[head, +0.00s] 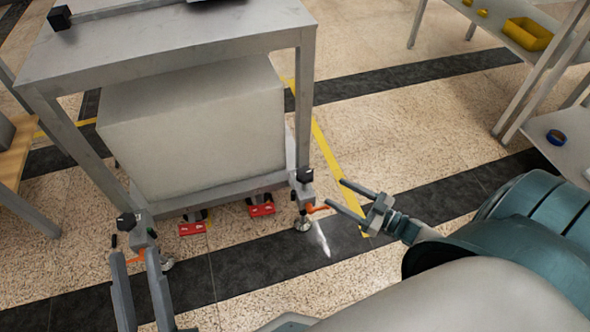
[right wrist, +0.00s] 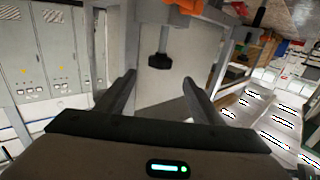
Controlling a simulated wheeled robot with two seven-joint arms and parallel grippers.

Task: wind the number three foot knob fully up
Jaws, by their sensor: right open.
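The grey gantry frame (head: 170,45) stands on feet with black knobs. The right front foot has a black knob (head: 304,174), an orange lever (head: 318,208) and a round foot pad (head: 303,224). The left front foot has a black knob (head: 126,221) and an orange lever. I cannot read any foot numbers. My right gripper (head: 335,193) is open and empty, just right of the right front foot. In the right wrist view a black knob (right wrist: 159,61) shows between and beyond the fingers, apart from them. My left gripper (head: 134,253) is open around the left foot's lever area; contact is unclear.
A large grey block (head: 195,115) sits inside the frame. Red wheel chocks (head: 261,210) lie under its lower edge. A shelf (head: 545,60) with a yellow bin (head: 528,34) stands at upper right. Floor between the frame and shelf is clear.

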